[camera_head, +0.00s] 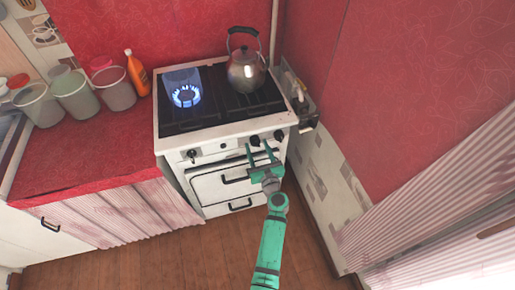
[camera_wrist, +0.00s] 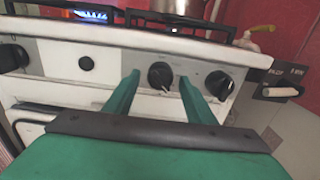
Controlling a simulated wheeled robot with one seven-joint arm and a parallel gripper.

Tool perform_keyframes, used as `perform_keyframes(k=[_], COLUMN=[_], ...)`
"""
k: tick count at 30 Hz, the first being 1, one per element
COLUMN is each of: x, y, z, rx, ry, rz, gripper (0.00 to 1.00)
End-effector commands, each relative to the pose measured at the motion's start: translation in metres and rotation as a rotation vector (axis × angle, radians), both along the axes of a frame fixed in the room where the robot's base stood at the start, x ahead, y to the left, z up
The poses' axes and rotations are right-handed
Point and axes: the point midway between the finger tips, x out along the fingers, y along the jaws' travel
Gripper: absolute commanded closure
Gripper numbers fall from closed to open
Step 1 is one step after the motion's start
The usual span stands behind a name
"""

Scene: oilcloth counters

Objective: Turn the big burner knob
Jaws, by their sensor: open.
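The white stove (camera_head: 175,143) has a row of dark knobs on its front panel. In the wrist view, a black knob (camera_wrist: 160,76) with a pale pointer mark appears between my fingertips. A second black knob (camera_wrist: 220,84) is just right of it, and another knob (camera_wrist: 13,57) is at the far left. Which one is the big burner knob is not marked clearly. My green gripper (camera_wrist: 159,82) is open and empty, its fingers pointing at the panel. In the head view my gripper (camera_head: 260,148) is in front of the right part of the panel. Contact cannot be told.
A blue flame (camera_head: 186,95) burns at the back left of the stovetop. A metal kettle (camera_head: 246,72) stands at the back right. A red counter (camera_head: 85,150) with several containers and an orange bottle (camera_head: 138,73) is left. The tiled wall (camera_head: 325,180) is close on the right.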

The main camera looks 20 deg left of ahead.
Motion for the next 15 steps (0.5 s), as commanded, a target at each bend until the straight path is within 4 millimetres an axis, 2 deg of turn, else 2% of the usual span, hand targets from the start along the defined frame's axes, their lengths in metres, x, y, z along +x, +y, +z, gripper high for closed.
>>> perform_keyframes(k=[2,7,8,15], x=[-0.0002,-0.0003,-0.0003,-0.0004], y=[-0.0001,-0.0003,-0.0003,-0.0005], z=[0.0,0.0,0.0,-0.0001], rx=[0.0,0.0,0.0,-0.011], ry=[0.0,0.0,0.0,-0.007], rz=[0.0,0.0,0.0,0.0], gripper=[0.5,0.88,0.91,0.91])
